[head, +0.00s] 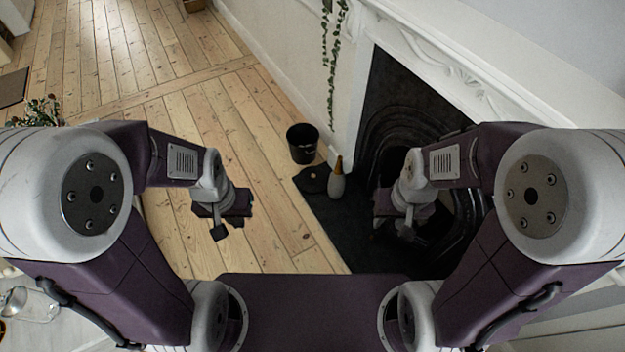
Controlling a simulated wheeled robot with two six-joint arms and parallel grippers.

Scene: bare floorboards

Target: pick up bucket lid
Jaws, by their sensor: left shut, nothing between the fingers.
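A black bucket (302,146) stands upright on the floorboards near the fireplace. A dark flat piece (311,180), which looks like the bucket lid, lies just in front of the bucket, at the edge of the dark hearth. Its outline is hard to make out against the hearth. My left gripper (219,231) is shut and empty, to the left of the lid and nearer to me, clear of it. My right gripper (406,231) is to the right of the lid, in front of the dark fireplace. Its fingers are too dark and small to read.
A grey bottle-like vase (336,183) with a brownish top stands just right of the lid. The fireplace (400,110) and its white surround bound the right side. A trailing plant (334,60) hangs by the wall. The floorboards on the left are mostly clear.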

